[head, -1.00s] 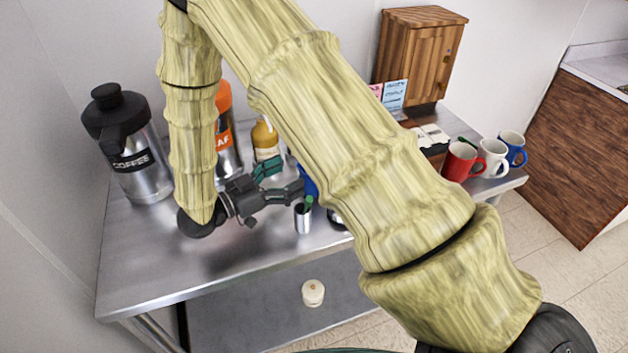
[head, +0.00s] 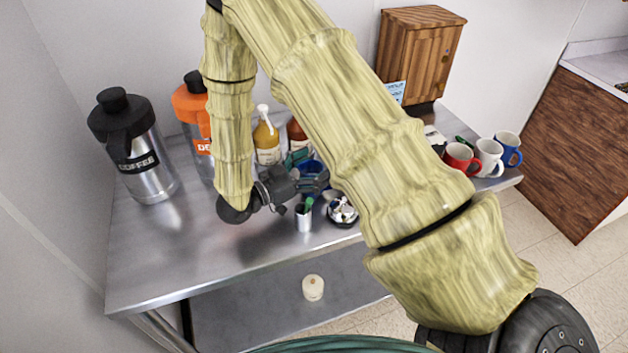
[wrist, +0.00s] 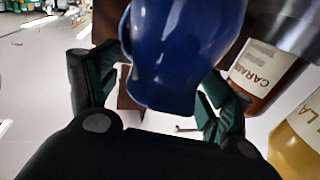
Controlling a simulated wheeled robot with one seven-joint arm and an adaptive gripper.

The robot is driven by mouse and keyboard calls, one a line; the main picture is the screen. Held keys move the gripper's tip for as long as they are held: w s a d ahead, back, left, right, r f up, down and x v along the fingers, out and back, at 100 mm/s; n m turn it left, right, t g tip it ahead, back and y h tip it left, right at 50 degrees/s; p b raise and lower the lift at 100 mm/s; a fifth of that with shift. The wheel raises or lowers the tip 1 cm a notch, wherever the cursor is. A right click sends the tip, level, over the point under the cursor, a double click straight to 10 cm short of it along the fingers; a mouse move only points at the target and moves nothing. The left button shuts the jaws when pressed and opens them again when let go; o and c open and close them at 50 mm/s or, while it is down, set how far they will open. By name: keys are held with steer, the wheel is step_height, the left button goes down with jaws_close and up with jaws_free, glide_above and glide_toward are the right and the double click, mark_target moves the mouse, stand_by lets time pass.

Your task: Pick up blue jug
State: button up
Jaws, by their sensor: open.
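The blue jug (wrist: 180,50) is large in the wrist view, between the two fingers of my gripper (wrist: 155,95). The fingers stand apart on either side of it; I cannot tell whether either one touches it. In the head view only a small part of the blue jug (head: 311,167) shows, mostly hidden by my gripper (head: 308,178) and arm. My gripper is open and low over the steel counter, at the jug.
A caramel bottle (wrist: 265,75) and a vanilla bottle (wrist: 300,135) stand close beside the jug. A steel cup (head: 303,218) and a shiny round container (head: 342,211) are in front. Coffee (head: 140,165) and orange-topped (head: 190,102) dispensers stand left. Mugs (head: 489,157) stand right.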

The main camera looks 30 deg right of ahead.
steer(key=shift+c, duration=0.3)
jaws_close()
steer(key=shift+r, duration=0.15)
step_height(320, 180, up, 17)
steer(key=b, duration=0.4)
steer(key=shift+r, duration=0.15)
stand_by(1.3)
